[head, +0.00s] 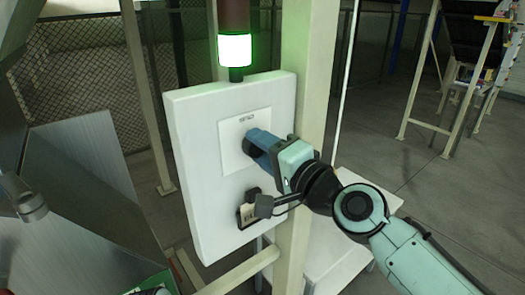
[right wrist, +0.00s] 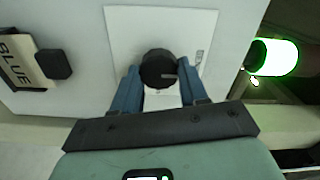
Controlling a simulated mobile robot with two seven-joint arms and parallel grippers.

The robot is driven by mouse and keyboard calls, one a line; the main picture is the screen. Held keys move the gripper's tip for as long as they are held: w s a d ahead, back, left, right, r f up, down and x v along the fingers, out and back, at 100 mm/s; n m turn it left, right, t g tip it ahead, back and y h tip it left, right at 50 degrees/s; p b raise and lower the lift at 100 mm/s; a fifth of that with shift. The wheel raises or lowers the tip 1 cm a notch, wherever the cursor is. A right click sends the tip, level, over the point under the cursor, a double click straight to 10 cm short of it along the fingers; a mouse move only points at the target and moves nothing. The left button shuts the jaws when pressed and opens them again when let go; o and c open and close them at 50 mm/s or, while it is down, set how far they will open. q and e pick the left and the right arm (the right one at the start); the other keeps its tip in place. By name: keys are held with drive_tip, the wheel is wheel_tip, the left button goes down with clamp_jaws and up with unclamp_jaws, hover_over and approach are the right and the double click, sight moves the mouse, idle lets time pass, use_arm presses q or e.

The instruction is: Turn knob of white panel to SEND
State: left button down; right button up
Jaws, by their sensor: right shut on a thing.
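The white panel (head: 195,150) stands upright, with a square white plate (head: 232,160) on its face. In the right wrist view a round black knob (right wrist: 157,66) sits on the plate (right wrist: 125,25). A short light mark on the knob points right in that view, towards the small printed label (right wrist: 199,57), which is too small to read. My right gripper (head: 258,146) has its blue fingers on both sides of the knob and is shut on it; the fingers also show in the right wrist view (right wrist: 158,80). The gripper hides the knob in the head view. My left gripper is not in view.
A lit green lamp (head: 235,50) stands above the panel. A small black part and a tag (head: 247,215) sit below the plate; the tag reads "BLUE" in the right wrist view (right wrist: 25,60). A beige post (head: 305,70) stands behind the panel.

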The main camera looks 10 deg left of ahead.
drive_tip(key=shift+n, duration=0.3)
drive_tip(key=o, duration=1.1)
drive_tip(key=shift+c, duration=0.2)
drive_tip(key=b+v, duration=0.5)
drive_tip(key=v, duration=0.8)
drive_tip(key=shift+d+b, duration=0.15)
drive_tip(key=shift+b, duration=0.15)
drive_tip(key=shift+s, duration=0.1)
